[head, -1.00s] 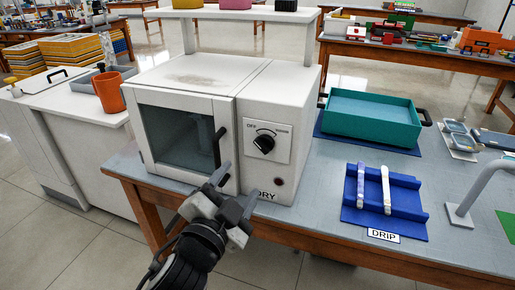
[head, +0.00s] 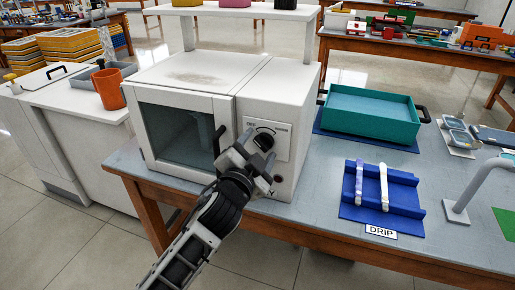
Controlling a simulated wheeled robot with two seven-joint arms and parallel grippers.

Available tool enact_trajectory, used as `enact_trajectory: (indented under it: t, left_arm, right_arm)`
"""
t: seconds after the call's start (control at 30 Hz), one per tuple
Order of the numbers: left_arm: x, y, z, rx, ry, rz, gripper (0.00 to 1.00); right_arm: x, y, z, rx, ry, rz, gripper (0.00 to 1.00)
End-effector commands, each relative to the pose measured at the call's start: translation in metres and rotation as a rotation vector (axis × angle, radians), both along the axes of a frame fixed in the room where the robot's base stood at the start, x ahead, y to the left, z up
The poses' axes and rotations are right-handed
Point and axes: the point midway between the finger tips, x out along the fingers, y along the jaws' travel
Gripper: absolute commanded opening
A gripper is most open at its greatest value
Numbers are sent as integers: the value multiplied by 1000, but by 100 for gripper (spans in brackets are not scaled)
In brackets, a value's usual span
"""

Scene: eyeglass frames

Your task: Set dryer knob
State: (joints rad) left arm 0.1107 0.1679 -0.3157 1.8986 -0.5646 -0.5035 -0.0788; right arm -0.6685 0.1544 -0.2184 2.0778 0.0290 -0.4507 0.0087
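The white dryer (head: 272,98) stands on the table with its glass door (head: 180,137) closed. Its black knob (head: 264,141) sits on a white plate with a printed dial, on the panel right of the door. My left gripper (head: 252,146) is raised in front of that panel, its fingers spread and close to the knob's lower left. I cannot tell whether a finger touches the knob. My gripper hides the lower part of the panel and most of the DRY label. My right gripper does not show.
A blue drip rack (head: 408,208) with two white pieces stands right of the dryer, behind a DRIP label (head: 381,232). A teal tray (head: 372,116) lies behind it. A grey curved spout (head: 484,182) is at far right. An orange cup (head: 108,89) stands on the left counter.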

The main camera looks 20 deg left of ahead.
Motion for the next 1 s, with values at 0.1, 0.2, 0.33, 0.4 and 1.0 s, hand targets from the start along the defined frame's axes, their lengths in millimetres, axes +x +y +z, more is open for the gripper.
enact_trajectory:
  t: [0.1, 0.2, 0.33, 0.4, 1.0]
  left_arm:
    - [0, 0, 0, 0, 0, 0, 29]
    - [0, 0, 0, 0, -1, 1, 19]
    - [0, 1, 1, 3, -2, 1, 19]
    - [0, 1, 1, 10, -2, 1, 19]
    - [1, 1, 8, 397, -19, 4, 19]
  right_arm:
    - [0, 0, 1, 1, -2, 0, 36]
    - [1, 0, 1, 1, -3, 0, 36]
    - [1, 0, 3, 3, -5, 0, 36]
    - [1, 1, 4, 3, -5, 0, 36]
    - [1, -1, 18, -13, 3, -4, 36]
